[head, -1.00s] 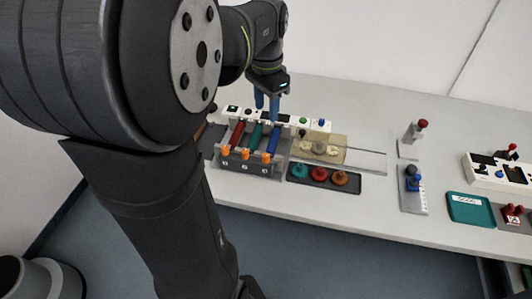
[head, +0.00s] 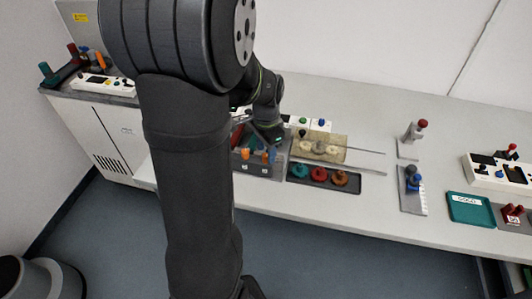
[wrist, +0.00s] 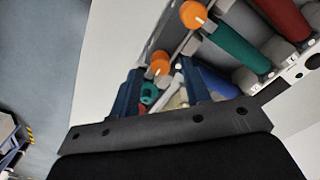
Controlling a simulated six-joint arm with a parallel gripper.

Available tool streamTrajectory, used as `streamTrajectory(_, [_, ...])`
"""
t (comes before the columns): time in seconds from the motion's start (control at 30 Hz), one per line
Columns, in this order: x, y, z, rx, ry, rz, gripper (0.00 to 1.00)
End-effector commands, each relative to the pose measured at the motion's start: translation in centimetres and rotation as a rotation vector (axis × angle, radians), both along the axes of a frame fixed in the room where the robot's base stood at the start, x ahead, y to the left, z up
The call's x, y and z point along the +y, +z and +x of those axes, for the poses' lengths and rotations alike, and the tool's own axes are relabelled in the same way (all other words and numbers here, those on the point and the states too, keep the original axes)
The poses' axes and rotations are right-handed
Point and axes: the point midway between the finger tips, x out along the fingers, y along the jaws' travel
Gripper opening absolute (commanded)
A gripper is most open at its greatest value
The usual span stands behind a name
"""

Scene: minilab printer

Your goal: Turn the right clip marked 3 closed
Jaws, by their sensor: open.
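The right clip marked 3 is an orange knob (head: 265,157) on the front of the grey roller holder (head: 258,170). In the wrist view this orange clip (wrist: 159,63) has a small white mark and shows between the blue fingers. My gripper (wrist: 163,76) is open around or just above it; contact cannot be told. In the head view my gripper (head: 260,152) is low over the holder's right end and partly hidden by my arm. The middle orange clip (head: 248,155) is beside it, also seen in the wrist view (wrist: 193,14). The left clip is hidden in the head view.
The green roller (wrist: 237,45) and red roller (wrist: 283,17) lie next to the clips. A dark tray (head: 322,178) with teal, red and orange knobs stands close on the right. A beige tray (head: 332,143) lies behind it.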

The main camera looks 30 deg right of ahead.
Motion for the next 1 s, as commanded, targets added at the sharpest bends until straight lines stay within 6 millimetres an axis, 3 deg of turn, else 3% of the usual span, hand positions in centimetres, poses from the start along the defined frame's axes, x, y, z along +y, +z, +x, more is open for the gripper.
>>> streamTrajectory(0.2, [0.0,-2.0,0.0,0.001,0.0,0.001,0.43])
streamTrajectory(0.5, [0.0,-2.2,0.0,0.0,0.0,0.0,0.43])
streamTrajectory(0.73, [0.0,-2.1,0.0,0.0,0.0,0.0,0.0])
streamTrajectory(1.0, [0.0,-2.1,0.0,0.0,0.018,0.0,0.0])
